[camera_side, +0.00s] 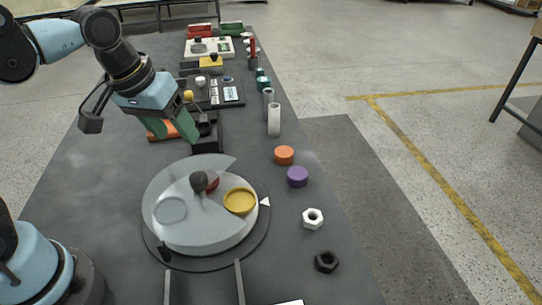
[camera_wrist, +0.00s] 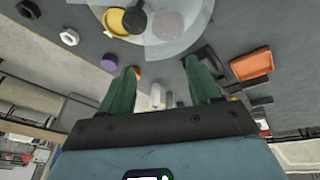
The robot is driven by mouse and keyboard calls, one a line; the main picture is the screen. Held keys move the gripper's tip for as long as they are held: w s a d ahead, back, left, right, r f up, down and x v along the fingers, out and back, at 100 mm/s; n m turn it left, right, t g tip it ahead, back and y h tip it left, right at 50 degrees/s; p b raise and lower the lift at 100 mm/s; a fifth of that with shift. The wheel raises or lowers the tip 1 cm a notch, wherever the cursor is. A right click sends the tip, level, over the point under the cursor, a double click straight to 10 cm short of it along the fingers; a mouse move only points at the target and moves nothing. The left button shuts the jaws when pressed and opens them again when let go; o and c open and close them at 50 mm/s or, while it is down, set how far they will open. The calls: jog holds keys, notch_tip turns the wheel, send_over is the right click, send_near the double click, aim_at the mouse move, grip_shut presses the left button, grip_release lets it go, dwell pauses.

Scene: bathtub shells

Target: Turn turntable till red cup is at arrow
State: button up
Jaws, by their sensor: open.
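The pale round turntable (camera_side: 210,238) stands on a dark base in the side view; its edge also shows at the top of the wrist view (camera_wrist: 185,48). The red cup (camera_side: 212,184) is at the turntable's back middle, partly hidden behind a dark round knob (camera_side: 198,181). The white arrow (camera_side: 265,202) is at the turntable's right edge, with a yellow cup (camera_side: 240,201) beside it. My gripper (camera_side: 180,136) has green fingers and is apart from the turntable, above and behind it. Its fingers are spread and empty in the wrist view (camera_wrist: 160,66).
A translucent cover lies over part of the turntable, with a grey round shape (camera_side: 171,211) at left. Orange (camera_side: 284,155) and purple (camera_side: 297,177) discs, a white nut (camera_side: 313,218) and a black nut (camera_side: 326,261) lie to the right. Several fixtures stand behind.

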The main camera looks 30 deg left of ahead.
aim_at(198, 178)
jog(key=d+r+n+g, duration=0.3)
jog(key=d+r+g, duration=0.1)
jog(key=d, duration=0.1)
jog(key=shift+s+a+f, duration=0.1)
jog(key=shift+a+f, duration=0.05)
jog(key=shift+f, duration=2.9)
jog(key=shift+s+a+f, duration=0.1)
jog(key=shift+f, duration=2.9)
jog(key=shift+c, duration=0.2)
grip_shut()
